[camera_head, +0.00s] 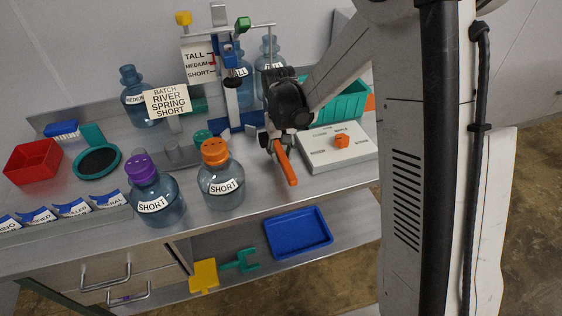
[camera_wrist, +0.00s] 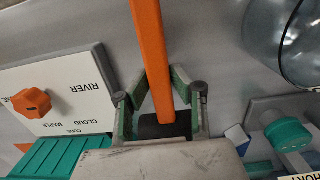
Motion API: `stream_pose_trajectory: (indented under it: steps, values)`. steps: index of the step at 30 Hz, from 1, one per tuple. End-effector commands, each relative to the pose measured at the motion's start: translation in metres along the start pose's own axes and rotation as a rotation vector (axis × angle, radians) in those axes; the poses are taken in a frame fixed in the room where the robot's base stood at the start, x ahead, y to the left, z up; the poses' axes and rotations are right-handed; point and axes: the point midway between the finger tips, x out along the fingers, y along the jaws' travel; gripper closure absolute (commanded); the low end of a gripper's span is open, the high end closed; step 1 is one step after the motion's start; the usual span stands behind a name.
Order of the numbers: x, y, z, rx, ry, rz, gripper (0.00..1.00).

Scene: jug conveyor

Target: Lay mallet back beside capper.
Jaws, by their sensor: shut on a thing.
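My gripper (camera_head: 279,145) points down above the right part of the bench and is shut on the orange handle of the mallet (camera_head: 287,168). In the wrist view, the gripper (camera_wrist: 163,92) has a finger on each side of the orange mallet bar (camera_wrist: 148,38), with a dark part near the palm. I cannot tell whether the mallet touches the bench.
Two SHORT jugs, purple-capped (camera_head: 157,205) and orange-capped (camera_head: 221,185), stand at the front edge. A white dial box (camera_head: 325,160) with an orange knob lies right of my gripper. A teal crate (camera_head: 347,102) is behind it. A blue tray (camera_head: 298,231) is on the lower shelf.

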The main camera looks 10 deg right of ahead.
Motion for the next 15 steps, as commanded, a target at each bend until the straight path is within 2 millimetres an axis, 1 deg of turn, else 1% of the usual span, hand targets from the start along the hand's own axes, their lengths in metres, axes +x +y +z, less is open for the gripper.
stream_pose_trajectory:
  steps: [9, 15]
  values:
    - [0.035, 0.000, -0.002, 0.000, 0.000, 0.000, 1.00]
    - [0.041, 0.000, -0.002, 0.000, 0.000, 0.000, 1.00]
